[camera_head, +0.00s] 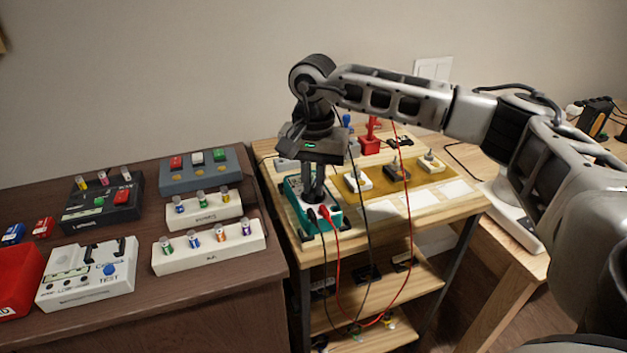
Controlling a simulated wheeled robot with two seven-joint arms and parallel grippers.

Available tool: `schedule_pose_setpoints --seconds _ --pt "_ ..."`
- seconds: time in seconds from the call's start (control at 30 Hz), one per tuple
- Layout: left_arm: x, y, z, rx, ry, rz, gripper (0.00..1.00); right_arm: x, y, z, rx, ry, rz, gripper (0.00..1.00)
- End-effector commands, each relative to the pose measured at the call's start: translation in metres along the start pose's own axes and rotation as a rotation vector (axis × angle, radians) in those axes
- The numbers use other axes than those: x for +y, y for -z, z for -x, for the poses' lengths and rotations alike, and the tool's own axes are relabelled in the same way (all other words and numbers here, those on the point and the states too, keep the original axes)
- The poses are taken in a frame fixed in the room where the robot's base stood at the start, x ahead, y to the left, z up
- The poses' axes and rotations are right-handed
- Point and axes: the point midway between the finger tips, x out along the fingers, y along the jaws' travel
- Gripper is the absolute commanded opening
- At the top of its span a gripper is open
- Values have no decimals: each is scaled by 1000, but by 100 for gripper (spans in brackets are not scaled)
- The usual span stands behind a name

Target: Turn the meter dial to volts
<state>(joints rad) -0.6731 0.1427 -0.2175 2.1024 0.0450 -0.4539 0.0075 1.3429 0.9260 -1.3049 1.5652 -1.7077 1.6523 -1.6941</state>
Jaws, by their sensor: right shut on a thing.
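The meter (293,190) is a green-cased unit lying near the left front edge of the light wooden bench. A red and a black lead plug into its front end. My right gripper (313,195) points straight down over the meter's middle, with its fingers shut on the dial. The dial itself is hidden by the fingers, so its setting cannot be read. The meter's display is largely hidden by the gripper. My left gripper is not in view.
Red and black leads (409,215) hang over the bench's front to the lower shelf. A yellow mat (384,187) with small parts lies right of the meter. The dark table (215,292) at left holds white and grey boxes. A red probe stand (369,145) stands behind.

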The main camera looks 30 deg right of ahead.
Motion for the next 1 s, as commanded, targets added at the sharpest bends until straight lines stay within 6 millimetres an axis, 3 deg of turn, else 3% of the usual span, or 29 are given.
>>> schedule_pose_setpoints --seconds 0.47,0.5,0.57,0.87,1.0 --pt "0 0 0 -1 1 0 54 0 0 1 1 2 -15 0" --pt "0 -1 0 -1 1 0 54 0 0 1 1 2 -15 19" --pt "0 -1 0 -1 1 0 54 0 0 1 1 2 -15 33" --pt "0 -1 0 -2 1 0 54 0 0 2 1 1 -15 33" --pt "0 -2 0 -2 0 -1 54 -1 1 14 3 4 -15 33"
